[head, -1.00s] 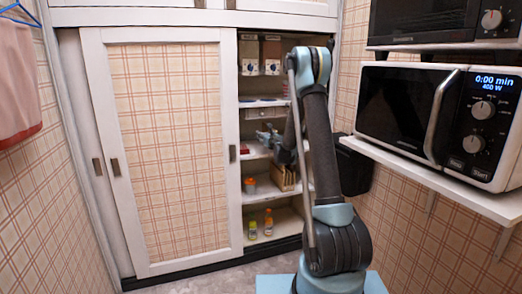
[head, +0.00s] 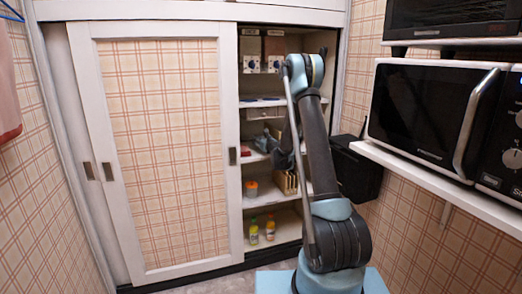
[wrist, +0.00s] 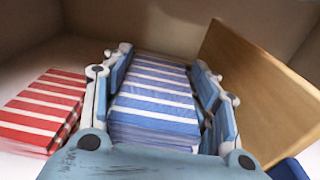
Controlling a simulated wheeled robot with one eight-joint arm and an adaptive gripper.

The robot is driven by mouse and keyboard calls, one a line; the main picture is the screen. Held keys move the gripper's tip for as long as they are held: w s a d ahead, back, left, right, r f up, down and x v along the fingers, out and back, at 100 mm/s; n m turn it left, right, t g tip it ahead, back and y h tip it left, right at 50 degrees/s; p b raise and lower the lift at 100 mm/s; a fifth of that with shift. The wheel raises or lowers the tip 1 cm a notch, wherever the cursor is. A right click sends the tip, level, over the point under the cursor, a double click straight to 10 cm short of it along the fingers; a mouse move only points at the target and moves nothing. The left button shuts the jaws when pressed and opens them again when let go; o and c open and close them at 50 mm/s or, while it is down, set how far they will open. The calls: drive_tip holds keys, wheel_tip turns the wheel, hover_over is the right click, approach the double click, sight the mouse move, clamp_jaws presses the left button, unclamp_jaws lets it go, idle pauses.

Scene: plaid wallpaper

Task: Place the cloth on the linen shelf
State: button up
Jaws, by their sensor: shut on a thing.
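A folded blue-and-white striped cloth (wrist: 155,105) lies between the fingers of my gripper (wrist: 161,62) in the wrist view. The fingers are shut on its two sides. My gripper (head: 268,141) reaches into the open right part of the cabinet, at a middle shelf (head: 262,157), in the head view. The cloth itself cannot be made out there. A red-and-white striped folded stack (wrist: 46,110) lies on the shelf just left of my gripper. Whether the blue cloth touches the shelf is hard to tell.
A wooden board (wrist: 255,85) leans close to the right of my gripper. A sliding door (head: 165,140) covers the cabinet's left part. Lower shelves hold an orange-topped pot (head: 251,188) and bottles (head: 253,230). A microwave (head: 425,112) stands on a wall shelf at right.

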drive_tip(key=shift+d+f, duration=0.1)
drive_tip(key=shift+f, duration=2.05)
drive_tip(key=o, duration=1)
drive_tip(key=shift+o, duration=0.2)
drive_tip(key=shift+s, duration=0.15)
